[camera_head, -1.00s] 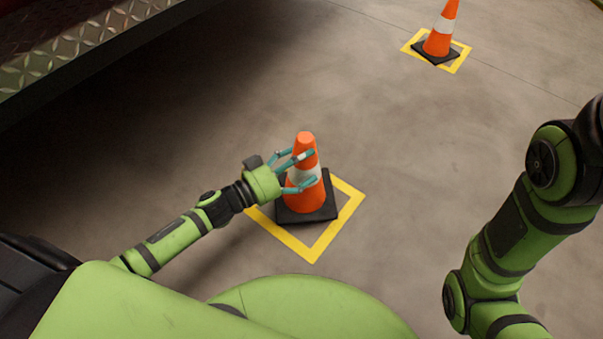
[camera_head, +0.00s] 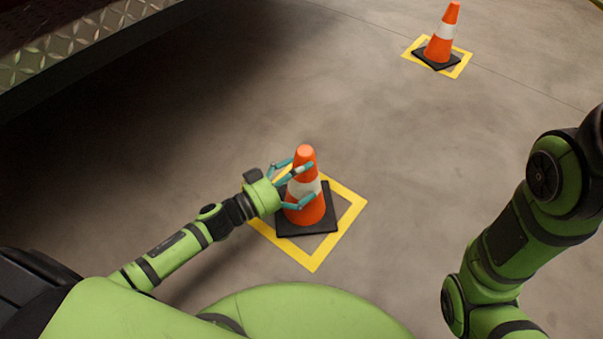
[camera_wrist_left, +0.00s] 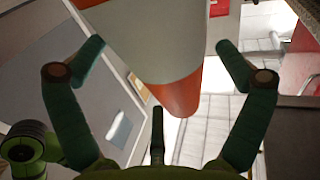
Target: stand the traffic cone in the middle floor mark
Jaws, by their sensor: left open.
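An orange traffic cone (camera_head: 305,211) with a white band and black square base stands upright, its base within the near yellow floor mark (camera_head: 338,237). The base is turned relative to the mark's sides. My left gripper (camera_head: 304,185) reaches in from the left with its teal fingers spread around the cone's middle, open. In the left wrist view, the cone (camera_wrist_left: 177,95) lies between the two parted fingers, with visible gaps on both sides. The mark's far left part is partly hidden by the gripper and cone. My right gripper is out of view.
Another orange cone (camera_head: 441,42) stands in a farther yellow mark (camera_head: 460,67) at the upper right. A diamond-plate vehicle edge (camera_head: 75,50) runs along the upper left. Floor between the marks is clear. My right arm shows at the right.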

